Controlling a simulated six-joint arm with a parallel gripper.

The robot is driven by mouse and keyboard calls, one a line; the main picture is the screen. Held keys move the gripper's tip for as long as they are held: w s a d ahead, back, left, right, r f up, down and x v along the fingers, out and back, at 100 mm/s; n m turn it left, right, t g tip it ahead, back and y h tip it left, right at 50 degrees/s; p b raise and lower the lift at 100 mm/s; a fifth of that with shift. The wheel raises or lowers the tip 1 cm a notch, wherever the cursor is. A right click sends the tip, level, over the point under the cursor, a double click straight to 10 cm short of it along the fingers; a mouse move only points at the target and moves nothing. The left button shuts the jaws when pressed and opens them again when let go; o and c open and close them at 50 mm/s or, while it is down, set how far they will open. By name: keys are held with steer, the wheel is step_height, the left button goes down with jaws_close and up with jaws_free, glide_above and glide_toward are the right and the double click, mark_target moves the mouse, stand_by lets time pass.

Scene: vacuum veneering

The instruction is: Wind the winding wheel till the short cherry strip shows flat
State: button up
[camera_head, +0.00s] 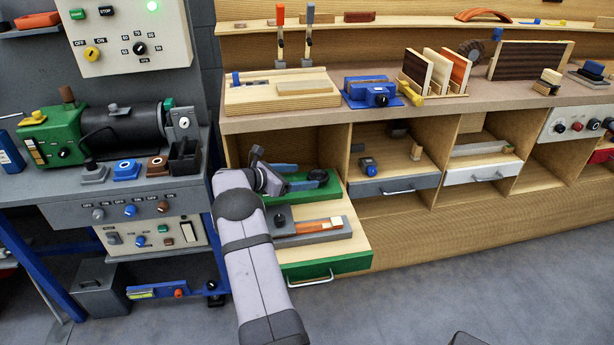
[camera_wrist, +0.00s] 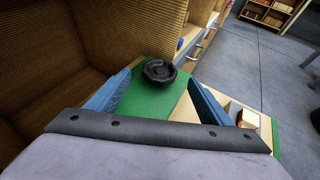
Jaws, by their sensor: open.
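The black round wheel (camera_head: 318,175), which I take as the winding wheel, sits on a green board (camera_head: 303,195) in the pulled-out drawer. In the wrist view the wheel (camera_wrist: 160,71) shows between and beyond the fingertips. My gripper (camera_head: 304,177) is open, its blue fingers pointing toward the wheel and spread to either side of it. I see no contact with it. A grey block (camera_head: 330,234) in front of the green board carries an orange-red strip (camera_head: 312,226) and a pale piece. Whether this is the short cherry strip, and whether it lies flat, I cannot tell.
The open drawer has a green front (camera_head: 345,265) with a metal handle. The wooden cabinet wall stands close to the left in the wrist view (camera_wrist: 120,30). The workbench (camera_head: 300,120) overhangs behind. A green machine (camera_head: 60,140) stands at the left.

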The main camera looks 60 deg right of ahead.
steer(key=shift+w+a+r, duration=0.15)
steer(key=shift+a, duration=0.3)
steer(key=shift+c, duration=0.2)
